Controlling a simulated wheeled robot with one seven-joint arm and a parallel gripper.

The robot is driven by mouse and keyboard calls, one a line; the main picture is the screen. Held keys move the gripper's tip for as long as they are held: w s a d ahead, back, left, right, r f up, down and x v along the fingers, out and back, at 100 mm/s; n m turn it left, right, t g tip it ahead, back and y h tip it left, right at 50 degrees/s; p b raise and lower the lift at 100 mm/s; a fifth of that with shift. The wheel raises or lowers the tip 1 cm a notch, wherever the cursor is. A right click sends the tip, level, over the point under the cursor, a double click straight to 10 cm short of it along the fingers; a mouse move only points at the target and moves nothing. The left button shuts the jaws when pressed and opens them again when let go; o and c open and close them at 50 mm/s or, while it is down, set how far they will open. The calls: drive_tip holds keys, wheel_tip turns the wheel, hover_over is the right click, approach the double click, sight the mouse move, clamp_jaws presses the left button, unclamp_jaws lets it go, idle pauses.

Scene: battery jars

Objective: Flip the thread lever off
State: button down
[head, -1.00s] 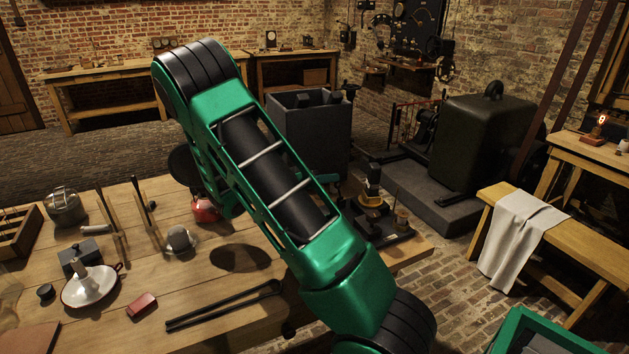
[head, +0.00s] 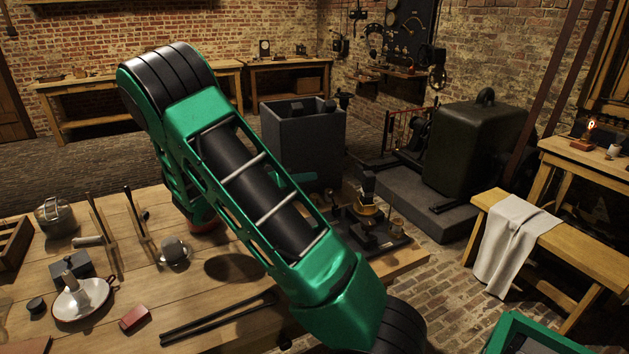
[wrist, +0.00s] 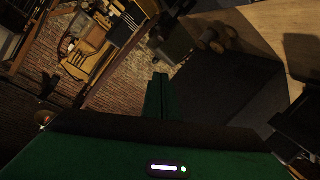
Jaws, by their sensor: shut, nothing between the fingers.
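I cannot make out a lever clearly in either view. A small machine with a black base (head: 372,238) stands at the right end of the wooden table, carrying a dark upright and a yellowish wound part (head: 368,208). My green arm crosses in front of the table and partly covers the machine's left side. My gripper (wrist: 158,92) shows in the wrist view as green fingers pressed together, with nothing held. It points toward a dark, tilted scene and touches nothing that I can see.
A bench with a cloth (head: 510,240) stands right. Brick floor lies between.

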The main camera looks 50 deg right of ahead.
drive_tip(key=shift+v, duration=1.45)
drive_tip(key=shift+r, duration=0.1)
drive_tip(key=s+f+g+y, duration=0.1)
drive_tip(key=s+f+y, duration=0.1)
drive_tip(key=s+y, duration=0.85)
drive_tip(key=s+a+r+n+t+y, duration=0.3)
drive_tip(key=s+a+n+y, duration=0.2)
drive_tip(key=s+a, duration=1)
drive_tip(key=s+n, duration=0.1)
drive_tip(key=s, duration=0.2)
drive_tip(key=shift+s+a+r, duration=0.2)
drive_tip(key=shift+a, duration=0.15)
drive_tip(key=shift+d, duration=0.1)
